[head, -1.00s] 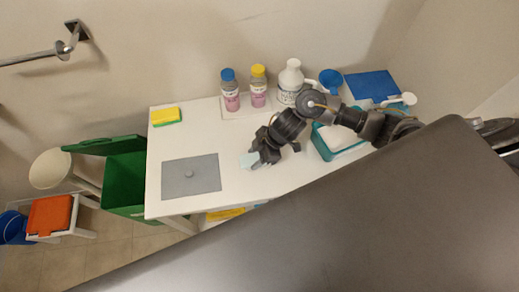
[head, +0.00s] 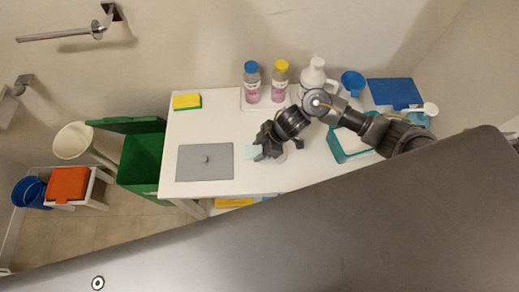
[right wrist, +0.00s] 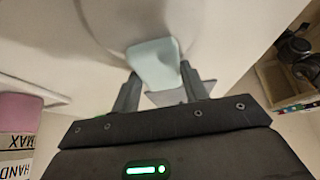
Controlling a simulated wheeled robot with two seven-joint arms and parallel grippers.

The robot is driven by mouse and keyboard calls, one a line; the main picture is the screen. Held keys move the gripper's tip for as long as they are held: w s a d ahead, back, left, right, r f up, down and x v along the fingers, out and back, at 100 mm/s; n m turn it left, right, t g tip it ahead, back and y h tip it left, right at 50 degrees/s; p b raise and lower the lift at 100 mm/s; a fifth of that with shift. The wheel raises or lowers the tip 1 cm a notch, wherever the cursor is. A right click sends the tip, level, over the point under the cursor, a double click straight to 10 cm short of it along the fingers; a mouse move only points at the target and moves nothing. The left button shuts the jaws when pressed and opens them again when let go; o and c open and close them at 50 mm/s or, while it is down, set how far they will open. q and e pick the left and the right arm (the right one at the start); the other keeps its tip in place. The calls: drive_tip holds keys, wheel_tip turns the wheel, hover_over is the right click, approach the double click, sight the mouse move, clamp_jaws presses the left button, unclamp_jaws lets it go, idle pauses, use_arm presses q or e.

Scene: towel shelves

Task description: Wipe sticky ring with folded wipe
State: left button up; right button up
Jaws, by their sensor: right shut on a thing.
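My right gripper (head: 258,153) is shut on a pale blue-green folded wipe (head: 252,152), low over the white table (head: 215,120), just right of the grey plate. In the right wrist view the wipe (right wrist: 155,63) sticks out between the two fingers of the gripper (right wrist: 158,88). A faint curved grey mark (right wrist: 92,32), perhaps the sticky ring, shows on the white surface beside the wipe. In the head view the gripper and arm hide most of that spot. I cannot tell whether the wipe touches the table. My left gripper is not in view.
A yellow-green sponge (head: 187,102), two capped bottles (head: 252,85) and a white jug (head: 313,78) stand behind. A teal tray (head: 337,147) is right; a green bin (head: 142,160) stands left of the table.

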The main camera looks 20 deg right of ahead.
drive_tip(key=shift+d+p, duration=0.4)
drive_tip(key=shift+d, duration=0.55)
drive_tip(key=shift+s+d+p, duration=0.15)
drive_tip(key=shift+s+d, duration=0.05)
drive_tip(key=shift+d, duration=0.3)
drive_tip(key=shift+s+d+p, duration=0.15)
drive_tip(key=shift+d, duration=0.35)
drive_tip(key=shift+d, duration=0.1)
drive_tip(key=shift+s+d+p, duration=0.2)
drive_tip(key=shift+d+p, duration=0.05)
drive_tip(key=shift+d, duration=0.45)
drive_tip(key=shift+s+d+p, duration=0.2)
drive_tip(key=shift+d+p, duration=0.05)
drive_tip(key=shift+d, duration=0.6)
drive_tip(key=shift+d, duration=0.1)
